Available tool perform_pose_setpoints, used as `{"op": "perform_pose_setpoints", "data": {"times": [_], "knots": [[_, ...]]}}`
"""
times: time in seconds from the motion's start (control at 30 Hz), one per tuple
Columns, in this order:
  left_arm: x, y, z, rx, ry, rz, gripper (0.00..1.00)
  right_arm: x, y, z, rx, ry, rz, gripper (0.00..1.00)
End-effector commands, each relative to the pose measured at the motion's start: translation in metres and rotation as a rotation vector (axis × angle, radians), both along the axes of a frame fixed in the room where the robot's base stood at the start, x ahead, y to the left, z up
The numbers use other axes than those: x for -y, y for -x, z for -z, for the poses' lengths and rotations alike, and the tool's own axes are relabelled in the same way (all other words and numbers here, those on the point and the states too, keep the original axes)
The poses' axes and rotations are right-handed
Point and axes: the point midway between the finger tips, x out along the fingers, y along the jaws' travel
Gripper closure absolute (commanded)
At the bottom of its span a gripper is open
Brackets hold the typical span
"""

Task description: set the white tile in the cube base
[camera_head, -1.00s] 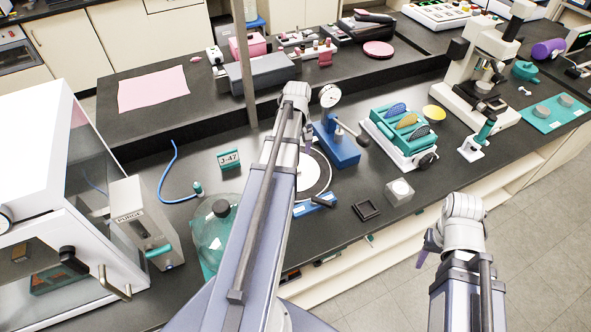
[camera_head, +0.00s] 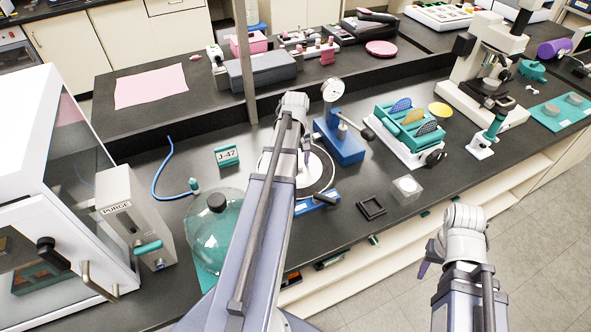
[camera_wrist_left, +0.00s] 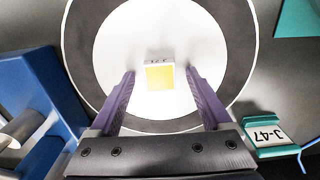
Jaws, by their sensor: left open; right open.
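A small white-edged square piece with a yellow face (camera_wrist_left: 159,75) lies on the round white stage disc (camera_wrist_left: 115,45) in the left wrist view; no separate plain white tile is clear. My left gripper (camera_wrist_left: 160,82) is open, its purple fingers on either side of the piece and apart from it. In the head view the left gripper (camera_head: 306,157) is over the disc, and its arm hides part of it. A clear cube box with a white inside (camera_head: 407,187) and an open black square frame (camera_head: 371,208) stand near the bench's front edge. My right gripper (camera_head: 430,258) is open and empty in front of the bench.
A blue block with a dial gauge (camera_head: 341,140) stands right of the disc. A teal rack of wafers (camera_head: 408,130) is behind the cube box. The J-47 sign (camera_head: 227,156) and a teal-tinted bottle (camera_head: 215,235) are to the left.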

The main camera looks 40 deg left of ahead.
Motion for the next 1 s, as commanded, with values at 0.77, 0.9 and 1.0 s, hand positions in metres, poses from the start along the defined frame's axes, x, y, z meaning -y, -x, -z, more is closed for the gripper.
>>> {"op": "perform_pose_setpoints", "data": {"times": [0.77, 0.9, 1.0], "knots": [[0.0002, -0.0001, -0.0012, 0.000, 0.000, 0.000, 0.92, 0.0000, 0.0000, -0.0012, 0.000, 0.000, 0.000, 0.47], [0.0002, 0.0000, -0.0012, 0.000, 0.000, 0.000, 1.00, 0.0000, 0.0000, -0.0012, 0.000, 0.000, 0.000, 0.47], [0.0002, -0.0001, -0.0012, 0.000, 0.000, 0.000, 1.00, 0.0000, 0.0000, -0.0012, 0.000, 0.000, 0.000, 0.47]]}}
